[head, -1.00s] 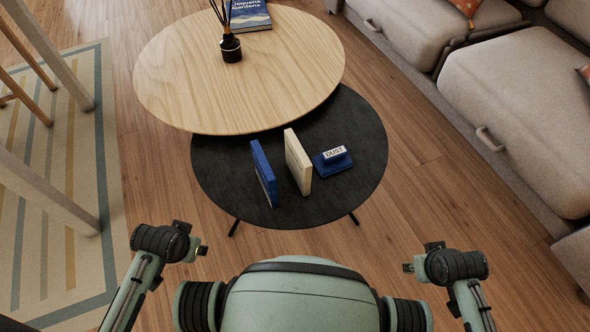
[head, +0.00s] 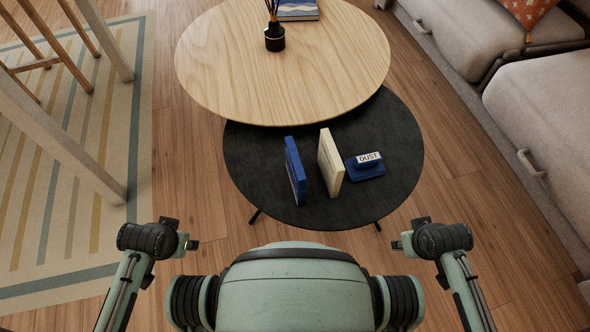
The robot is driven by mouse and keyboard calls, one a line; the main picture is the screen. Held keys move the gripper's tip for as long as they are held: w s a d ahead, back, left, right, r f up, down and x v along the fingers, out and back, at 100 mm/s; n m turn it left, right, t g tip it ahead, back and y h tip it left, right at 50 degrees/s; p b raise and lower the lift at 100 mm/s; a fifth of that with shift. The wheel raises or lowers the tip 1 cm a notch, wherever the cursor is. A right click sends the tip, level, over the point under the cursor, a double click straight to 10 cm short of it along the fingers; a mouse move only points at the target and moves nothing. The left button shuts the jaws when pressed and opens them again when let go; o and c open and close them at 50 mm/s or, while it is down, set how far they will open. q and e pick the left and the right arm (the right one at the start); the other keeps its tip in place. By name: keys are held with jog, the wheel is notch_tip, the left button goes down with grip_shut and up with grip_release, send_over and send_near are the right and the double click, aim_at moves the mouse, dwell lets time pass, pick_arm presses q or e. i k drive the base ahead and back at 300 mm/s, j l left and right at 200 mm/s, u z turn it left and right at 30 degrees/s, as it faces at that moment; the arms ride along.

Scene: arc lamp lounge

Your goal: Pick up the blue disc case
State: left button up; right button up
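The blue disc case (head: 295,171) stands upright on its edge on the low black round table (head: 255,160). A cream case (head: 331,162) stands upright just to its right, with a gap between them. My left gripper (head: 193,244) is in front of the table at the lower left, well away from the blue case. My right gripper (head: 398,244) is at the lower right, also apart from the table. Nothing shows in either gripper; their fingers are too small to tell open from shut.
A blue block labelled "DUST" (head: 366,166) lies right of the cream case. A higher wooden round table (head: 225,65) overlaps the black table's back and carries a dark reed diffuser (head: 274,37) and a blue book (head: 298,9). A sofa (head: 545,120) stands at the right.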

aim_at(294, 167)
jog(key=l+u, duration=0.1)
jog(key=l, duration=0.35)
jog(key=k+l+u, duration=0.1)
jog(key=l, duration=0.3)
jog(key=k+l+u, duration=0.1)
jog(key=l, duration=0.3)
jog(key=k+l+u, duration=0.1)
jog(key=l, duration=0.35)
